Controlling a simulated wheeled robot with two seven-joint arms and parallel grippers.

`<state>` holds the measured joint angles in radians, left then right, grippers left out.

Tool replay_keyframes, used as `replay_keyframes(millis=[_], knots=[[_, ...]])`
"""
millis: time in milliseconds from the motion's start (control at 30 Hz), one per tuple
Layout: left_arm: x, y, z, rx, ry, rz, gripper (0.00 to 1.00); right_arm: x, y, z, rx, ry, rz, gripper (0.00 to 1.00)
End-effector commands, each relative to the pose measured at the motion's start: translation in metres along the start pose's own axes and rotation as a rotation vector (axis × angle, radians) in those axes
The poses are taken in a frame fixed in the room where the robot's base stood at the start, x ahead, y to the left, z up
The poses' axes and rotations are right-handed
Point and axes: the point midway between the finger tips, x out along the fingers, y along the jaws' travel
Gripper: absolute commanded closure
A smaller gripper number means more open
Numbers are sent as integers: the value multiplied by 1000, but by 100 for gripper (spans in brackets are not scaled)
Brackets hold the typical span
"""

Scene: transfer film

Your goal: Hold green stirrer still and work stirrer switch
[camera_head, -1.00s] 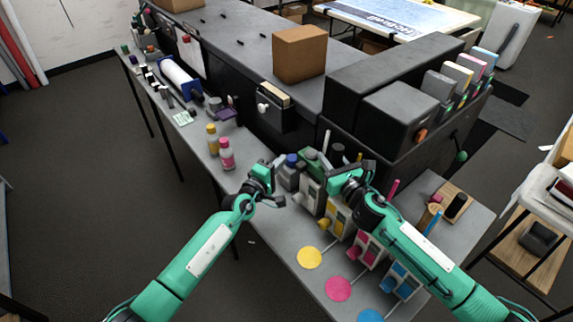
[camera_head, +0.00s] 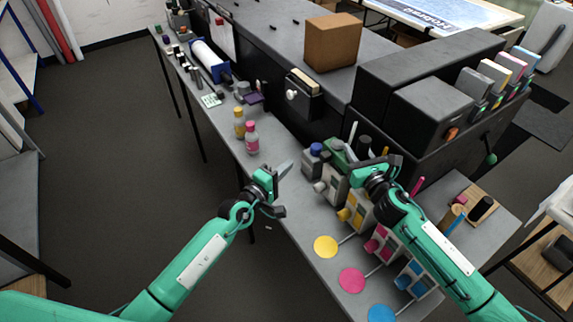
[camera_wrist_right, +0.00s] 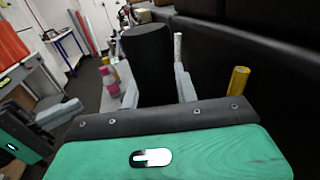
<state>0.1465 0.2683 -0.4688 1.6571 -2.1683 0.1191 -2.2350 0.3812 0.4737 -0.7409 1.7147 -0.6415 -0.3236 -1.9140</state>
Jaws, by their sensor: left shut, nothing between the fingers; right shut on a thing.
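The green stirrer (camera_head: 337,153) stands in the row of stirrers on the grey bench, with its green top partly behind my right arm. My right gripper (camera_head: 371,160) is at the back of the row, just right of it. In the right wrist view its two grey fingers are shut on a black cylinder (camera_wrist_right: 148,62). I cannot tell whether that cylinder is part of the green stirrer. My left gripper (camera_head: 284,170) is shut and empty, left of the row and apart from it. It also shows in the right wrist view (camera_wrist_right: 62,110). The stirrer's switch is too small to make out.
Yellow (camera_head: 355,212), magenta (camera_head: 378,245) and blue (camera_head: 411,281) units stand nearer, with coloured discs before them. A yellow bottle (camera_head: 239,124) and a pink bottle (camera_head: 252,139) stand further left. A large black machine (camera_head: 430,80) blocks the back.

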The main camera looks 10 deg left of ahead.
Motion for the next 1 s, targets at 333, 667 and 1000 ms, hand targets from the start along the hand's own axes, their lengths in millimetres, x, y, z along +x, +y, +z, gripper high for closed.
replay_keyframes(millis=[333, 667, 1000], knots=[[0, 0, 0, 0, 0, 0, 100, 0, 0, 0, 0, 0, 0, 45], [0, 0, 0, 0, 0, 0, 100, -18, 0, -1, -1, 1, 0, 45], [0, 0, 0, 0, 0, 0, 100, -86, 0, -2, -1, 3, 0, 45]])
